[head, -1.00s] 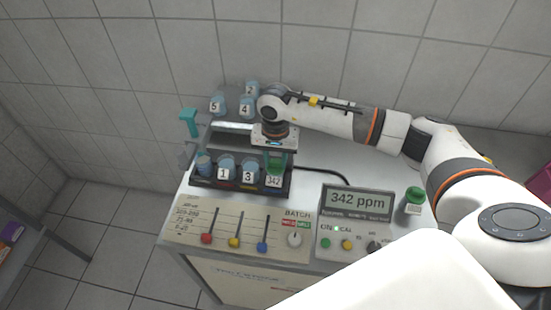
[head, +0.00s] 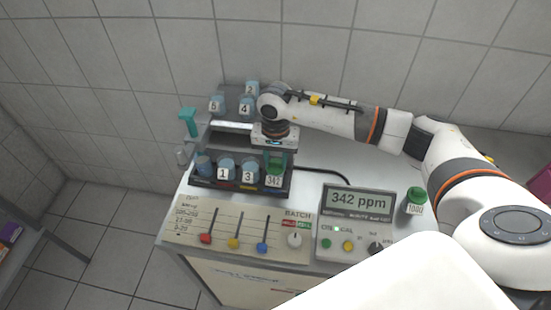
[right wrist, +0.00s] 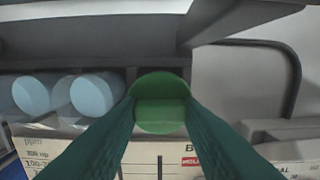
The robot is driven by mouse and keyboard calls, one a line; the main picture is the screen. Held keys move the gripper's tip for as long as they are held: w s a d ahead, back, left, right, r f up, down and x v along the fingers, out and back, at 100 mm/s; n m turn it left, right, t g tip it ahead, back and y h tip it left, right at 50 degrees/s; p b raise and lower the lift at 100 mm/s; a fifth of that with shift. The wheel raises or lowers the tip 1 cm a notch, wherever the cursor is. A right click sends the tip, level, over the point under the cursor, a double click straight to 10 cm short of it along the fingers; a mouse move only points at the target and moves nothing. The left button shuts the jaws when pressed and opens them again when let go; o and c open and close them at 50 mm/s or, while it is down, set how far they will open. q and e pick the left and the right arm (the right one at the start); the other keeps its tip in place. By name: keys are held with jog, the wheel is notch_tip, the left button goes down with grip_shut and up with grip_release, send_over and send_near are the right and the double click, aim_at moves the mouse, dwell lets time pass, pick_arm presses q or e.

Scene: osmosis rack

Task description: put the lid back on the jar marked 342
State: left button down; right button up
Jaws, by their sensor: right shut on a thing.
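The jar marked 342 (head: 274,181) stands at the right end of the dark front rack, its label facing front. A green lid (right wrist: 158,84) shows between my right fingertips in the right wrist view, right above a lighter green surface. My right gripper (head: 276,160) comes down from above the jar with its green fingers shut on the lid. The lid is at the jar's top; I cannot tell whether it is fully seated. The fingers and wrist hide part of the jar's top. My left gripper is not in view.
Jars 1 (head: 224,172) and 3 (head: 249,175) stand left of jar 342 in the rack (head: 235,187). More numbered jars, such as 4 (head: 246,107), stand behind. A green-lidded jar (head: 415,202) stands right of the 342 ppm display (head: 357,203). A teal handle (head: 188,121) rises at left.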

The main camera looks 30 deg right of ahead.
jog(key=shift+f+b, duration=0.2)
jog(key=shift+b, duration=0.6)
dwell(1.3)
dwell(0.3)
jog(key=o, duration=1.5)
jog(key=shift+r, duration=0.1)
jog(key=shift+r+p, duration=1.5)
jog(key=shift+r, duration=1.95)
grip_shut()
